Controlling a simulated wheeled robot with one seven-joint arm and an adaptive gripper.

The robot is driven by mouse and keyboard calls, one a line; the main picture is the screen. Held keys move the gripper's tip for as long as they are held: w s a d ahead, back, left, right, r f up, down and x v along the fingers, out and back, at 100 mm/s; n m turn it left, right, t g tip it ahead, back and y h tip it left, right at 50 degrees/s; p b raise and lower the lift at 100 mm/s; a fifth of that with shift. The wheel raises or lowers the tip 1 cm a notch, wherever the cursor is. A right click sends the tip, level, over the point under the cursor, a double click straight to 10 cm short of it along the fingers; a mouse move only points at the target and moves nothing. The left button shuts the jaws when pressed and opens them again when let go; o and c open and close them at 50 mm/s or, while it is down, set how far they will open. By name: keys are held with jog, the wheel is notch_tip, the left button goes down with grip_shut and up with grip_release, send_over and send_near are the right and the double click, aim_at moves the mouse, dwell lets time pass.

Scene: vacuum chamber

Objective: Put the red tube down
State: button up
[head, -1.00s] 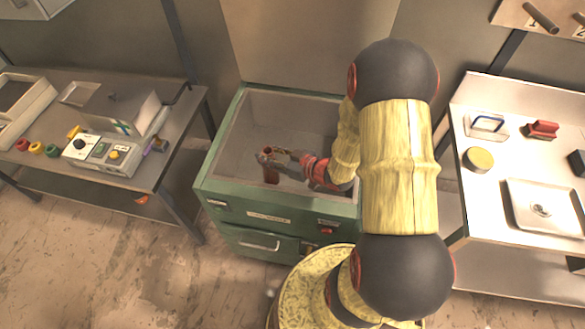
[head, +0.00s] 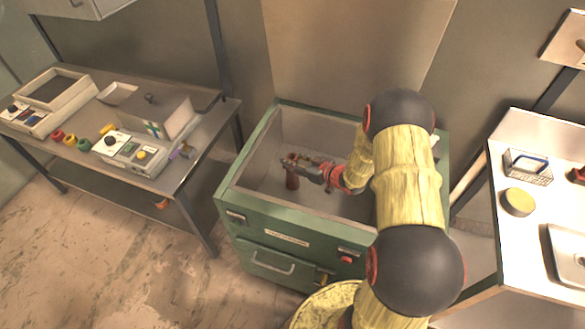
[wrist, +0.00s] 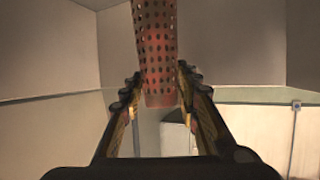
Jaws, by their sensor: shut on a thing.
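The red tube (head: 292,179) is upright inside the open green chamber (head: 240,190), left of the middle of its inner space. My gripper (head: 297,163) reaches in from the right and is shut on the tube near its upper part. In the wrist view the tube (wrist: 156,45) is red with rows of dark holes, and stands between the two fingers of my gripper (wrist: 157,85). Whether the tube's lower end touches the chamber floor cannot be told.
The chamber's walls and rim surround my gripper. A left bench (head: 185,160) holds a control box (head: 130,148) and several coloured rings. A right table (head: 515,265) carries a yellow round tin (head: 518,202) and a wire basket (head: 528,167). The chamber floor around the tube looks clear.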

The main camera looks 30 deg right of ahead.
jog(key=f+b, duration=0.1)
jog(key=f, duration=0.1)
jog(key=w+f, duration=0.1)
jog(key=f, duration=0.1)
jog(key=shift+d+b, duration=0.15)
jog(key=shift+b, duration=0.2)
jog(key=o, duration=1.3)
jog(key=shift+s+f, duration=0.1)
jog(key=shift+c, duration=0.2)
